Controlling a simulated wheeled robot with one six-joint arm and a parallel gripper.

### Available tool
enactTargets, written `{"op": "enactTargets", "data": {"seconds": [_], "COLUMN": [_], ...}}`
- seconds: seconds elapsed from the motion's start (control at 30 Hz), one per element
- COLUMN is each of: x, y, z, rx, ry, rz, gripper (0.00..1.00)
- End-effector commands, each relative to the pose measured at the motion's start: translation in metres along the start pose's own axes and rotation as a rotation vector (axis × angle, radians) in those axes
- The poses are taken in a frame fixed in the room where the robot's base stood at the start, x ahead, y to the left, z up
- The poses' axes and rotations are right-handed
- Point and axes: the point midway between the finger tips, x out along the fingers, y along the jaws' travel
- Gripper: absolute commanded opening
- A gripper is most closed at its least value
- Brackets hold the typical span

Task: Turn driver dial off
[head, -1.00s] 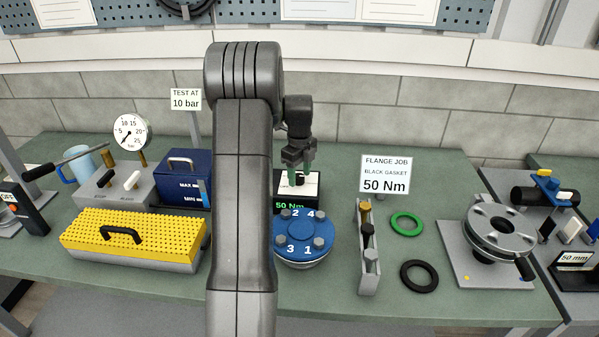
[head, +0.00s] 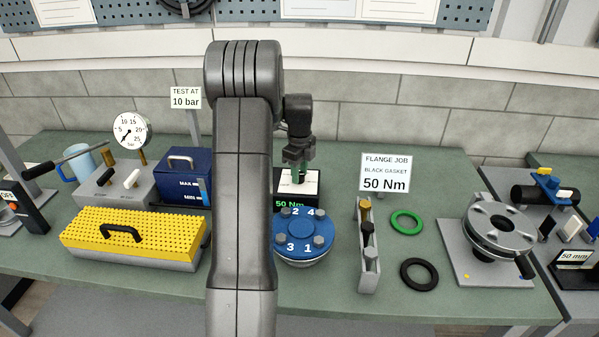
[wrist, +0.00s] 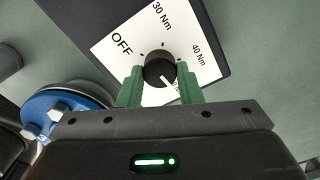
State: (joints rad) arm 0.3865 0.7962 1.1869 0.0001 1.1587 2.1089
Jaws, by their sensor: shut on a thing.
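The driver dial is a black round knob (wrist: 159,70) on a white scale plate (wrist: 110,44) marked OFF, 30 Nm and 40 Nm; a further mark is partly hidden by my gripper. The knob's white pointer line points toward that partly hidden mark, away from OFF. My gripper (wrist: 160,82) has its green fingers shut on the knob from both sides. In the head view my gripper (head: 298,172) reaches down onto the dial box (head: 283,203), whose green display reads 50 Nm.
The blue flange (head: 303,235) with numbered bolts stands just in front of the dial box. A bolt rack (head: 368,270), a green gasket (head: 407,223) and a black gasket (head: 419,275) lie to the right. A blue box (head: 184,178) stands to the left.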

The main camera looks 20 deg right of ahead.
Motion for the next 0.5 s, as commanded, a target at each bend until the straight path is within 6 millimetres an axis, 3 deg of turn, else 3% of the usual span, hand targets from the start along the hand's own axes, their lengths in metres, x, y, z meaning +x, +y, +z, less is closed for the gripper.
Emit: {"op": "enactTargets", "data": {"seconds": [0.5], "x": [-0.0004], "y": [-0.0013], "z": [0.0002], "rx": [-0.46], "ry": [0.0], "rz": [0.0], "gripper": [0.09]}}
